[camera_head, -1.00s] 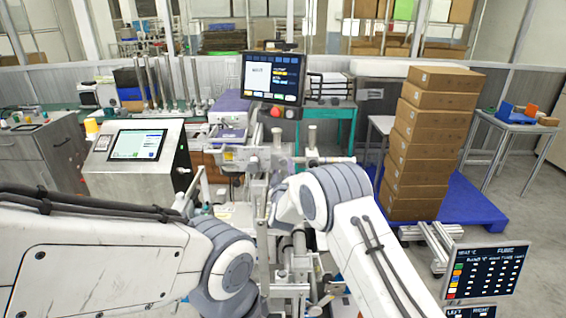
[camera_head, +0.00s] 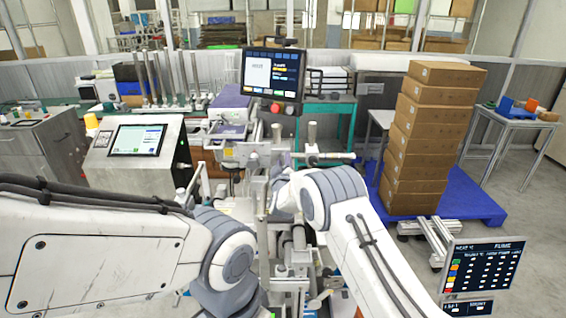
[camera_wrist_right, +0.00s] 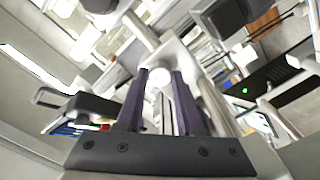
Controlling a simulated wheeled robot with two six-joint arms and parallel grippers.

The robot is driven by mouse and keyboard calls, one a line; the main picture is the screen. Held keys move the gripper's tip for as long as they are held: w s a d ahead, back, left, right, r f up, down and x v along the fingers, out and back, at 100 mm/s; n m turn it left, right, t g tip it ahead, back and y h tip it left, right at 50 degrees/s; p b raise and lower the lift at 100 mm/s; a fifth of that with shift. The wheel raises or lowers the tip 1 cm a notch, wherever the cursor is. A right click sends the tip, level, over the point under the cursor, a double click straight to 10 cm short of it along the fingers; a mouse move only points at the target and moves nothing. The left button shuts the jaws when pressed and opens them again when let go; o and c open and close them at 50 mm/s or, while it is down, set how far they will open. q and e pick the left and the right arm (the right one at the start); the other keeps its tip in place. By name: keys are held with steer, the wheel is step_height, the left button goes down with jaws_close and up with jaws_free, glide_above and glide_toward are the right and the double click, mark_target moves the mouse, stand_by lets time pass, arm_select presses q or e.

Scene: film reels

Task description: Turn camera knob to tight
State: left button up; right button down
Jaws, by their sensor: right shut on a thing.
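In the right wrist view, the two dark purple fingers of my right gripper (camera_wrist_right: 160,100) are closed around a small pale round knob (camera_wrist_right: 158,77) on a light metal fitting. The fingers hide the knob's sides, and its markings and turn angle cannot be read. In the head view, my right arm reaches in from the lower right to the middle of the metal machine (camera_head: 310,158); its gripper is mostly hidden among the machine parts. My left arm comes in from the left, and its gripper does not show.
A black monitor (camera_head: 273,78) stands above the machine. A steel console (camera_head: 137,162) with a screen is at the left. Stacked cardboard boxes (camera_head: 415,150) stand on a blue pallet (camera_head: 470,203) at the right. Metal rods and bars crowd the space around my right gripper.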

steer(key=shift+f+m+b, duration=0.15)
steer(key=shift+m+b, duration=0.15)
steer(key=shift+b, duration=0.35)
steer(key=m+b, duration=1)
steer(key=b, duration=0.4)
steer(key=shift+f+m, duration=0.1)
steer(key=shift+m, duration=0.3)
steer(key=shift+m+b, duration=1.7)
steer(key=shift+m, duration=0.2)
steer(key=shift+r, duration=0.25)
steer(key=c, duration=0.5)
jaws_free()
